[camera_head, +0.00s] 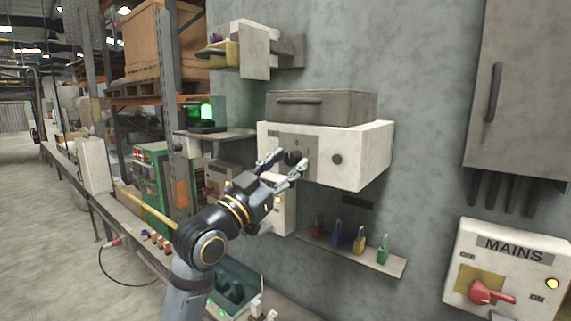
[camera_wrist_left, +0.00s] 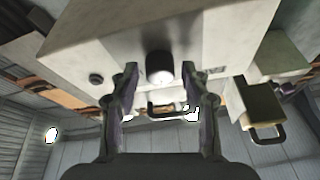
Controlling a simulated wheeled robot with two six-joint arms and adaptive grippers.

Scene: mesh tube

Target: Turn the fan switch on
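A white box (camera_head: 365,145) on the grey wall has a grey plate on its front with a dark round knob (camera_head: 292,157), seemingly the fan switch; no fan label is readable. My left gripper (camera_head: 285,164) is in front of this knob with its fingers spread to either side. In the left wrist view, the knob (camera_wrist_left: 159,68) shows between the open fingers (camera_wrist_left: 160,85), with gaps on both sides. I cannot tell how deep the fingertips reach around it. My right gripper is in neither view.
A smaller dark knob (camera_head: 337,159) is on the same box, right of the plate. A grey handled case (camera_head: 335,108) is on top. Below is a shelf (camera_head: 385,262) with coloured padlocks. A MAINS panel (camera_head: 530,270) with a red rotary handle is at lower right.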

